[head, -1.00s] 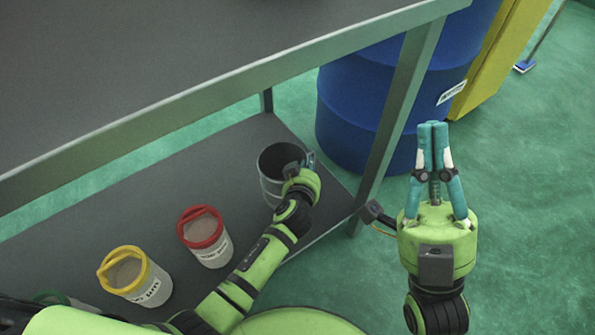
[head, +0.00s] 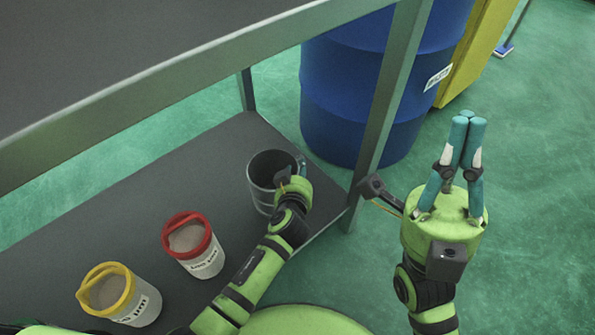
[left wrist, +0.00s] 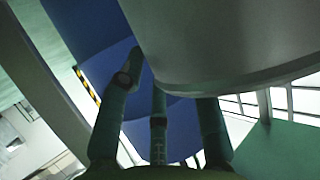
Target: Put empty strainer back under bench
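The strainer (head: 262,196), a grey metal cylinder with an open top, stands upright on the bench's lower shelf (head: 214,152). Its visible inside is dark and looks empty. My left gripper (head: 299,168) is at the strainer's right rim. In the left wrist view the strainer's grey wall (left wrist: 235,50) fills the upper right and covers some fingertips of my left gripper (left wrist: 158,95), so its grip is unclear. My right gripper (head: 469,122) is raised to the right of the bench leg, fingertips together and empty.
A red-rimmed bucket (head: 205,262) and a yellow-rimmed bucket (head: 142,309) stand on the shelf to the left. The bench top (head: 120,50) overhangs the shelf. A bench leg (head: 385,110) is close right of my left gripper, with a blue drum (head: 340,95) behind.

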